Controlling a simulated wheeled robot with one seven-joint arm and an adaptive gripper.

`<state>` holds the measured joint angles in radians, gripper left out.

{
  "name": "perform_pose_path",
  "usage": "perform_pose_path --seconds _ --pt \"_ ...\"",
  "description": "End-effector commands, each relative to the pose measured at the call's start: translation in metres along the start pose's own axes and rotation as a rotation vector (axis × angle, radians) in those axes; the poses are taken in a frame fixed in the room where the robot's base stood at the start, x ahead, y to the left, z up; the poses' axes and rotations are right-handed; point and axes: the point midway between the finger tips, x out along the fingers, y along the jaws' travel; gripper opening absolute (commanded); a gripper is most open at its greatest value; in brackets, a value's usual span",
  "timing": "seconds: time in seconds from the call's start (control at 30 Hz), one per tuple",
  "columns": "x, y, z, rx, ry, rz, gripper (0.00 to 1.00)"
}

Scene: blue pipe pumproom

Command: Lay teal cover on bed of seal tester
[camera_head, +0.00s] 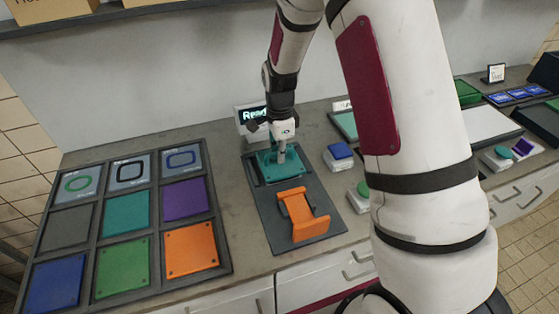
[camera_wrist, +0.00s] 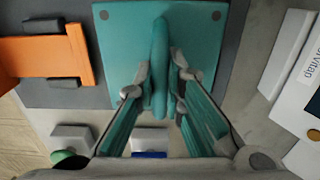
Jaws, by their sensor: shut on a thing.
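The teal cover (camera_head: 268,168) is a square plate with dark corner holes and a raised upright grip. It is over the far end of the seal tester's dark grey base (camera_head: 262,207), where the bed is. In the wrist view the cover (camera_wrist: 195,40) fills the upper middle. My gripper (camera_head: 282,155) is above it, and its fingers (camera_wrist: 161,90) are shut on the grip. The plate looks level and very low; I cannot tell whether it touches the bed, which it mostly hides. The tester's orange clamp (camera_head: 303,214) is at the near end, clear of the cover.
A screen (camera_head: 252,117), partly hidden by my arm, stands behind the tester. A blue button (camera_head: 340,151) and a green button (camera_head: 363,189) are to its right. A dark tray (camera_head: 226,262) of coloured squares and ring seals is at left. Bare counter lies between tray and tester.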

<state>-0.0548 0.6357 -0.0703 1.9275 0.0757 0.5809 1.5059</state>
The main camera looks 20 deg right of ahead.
Motion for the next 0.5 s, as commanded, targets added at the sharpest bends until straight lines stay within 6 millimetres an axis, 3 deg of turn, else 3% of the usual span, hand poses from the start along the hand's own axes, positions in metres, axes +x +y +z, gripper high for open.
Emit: perform_pose_path --seconds 0.2,0.5 --pt "0.028 0.001 0.0 0.0 0.001 0.002 0.0" --pt "0.031 0.0 0.0 0.0 0.0 -0.001 0.0"
